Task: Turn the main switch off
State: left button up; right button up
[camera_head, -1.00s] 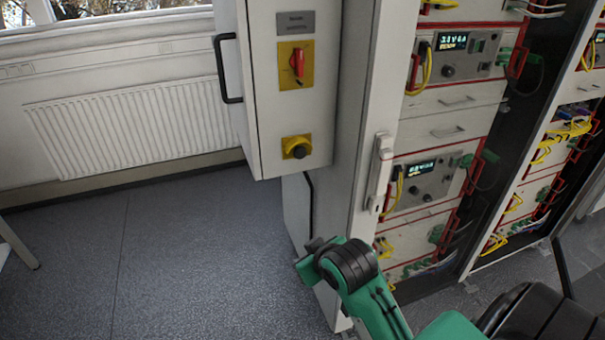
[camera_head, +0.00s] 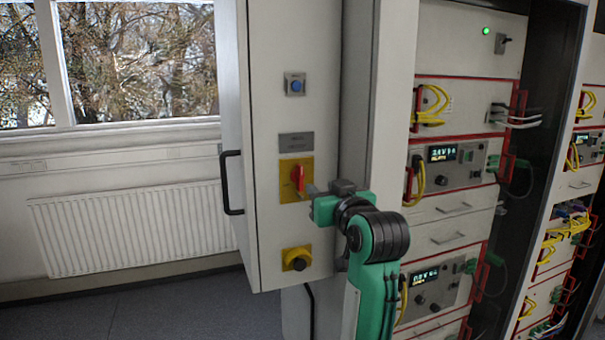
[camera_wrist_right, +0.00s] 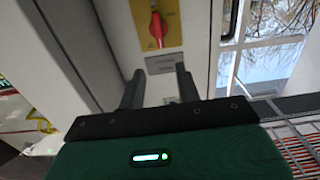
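The main switch (camera_head: 298,179) is a red rotary handle on a yellow plate, on the front of the grey cabinet. Its handle stands roughly upright. The wrist view shows it too (camera_wrist_right: 157,28), beyond the fingertips. My right gripper (camera_head: 314,190) is just right of the switch plate in the head view, at about the handle's height. In the right wrist view my right gripper (camera_wrist_right: 157,76) has its two dark fingers apart with nothing between them. The handle is not between the fingers. My left gripper is in no view.
A blue button (camera_head: 294,86) and a grey label (camera_head: 296,140) sit above the switch. A black knob on a yellow plate (camera_head: 297,259) is below. The cabinet's black handle (camera_head: 231,182) is at left. Racks with cables (camera_head: 450,155) stand at right.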

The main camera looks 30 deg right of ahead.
aim_at(301, 172)
jog(key=p+x, duration=0.4)
jog(key=x, duration=0.9)
jog(key=shift+a, duration=0.15)
grip_shut()
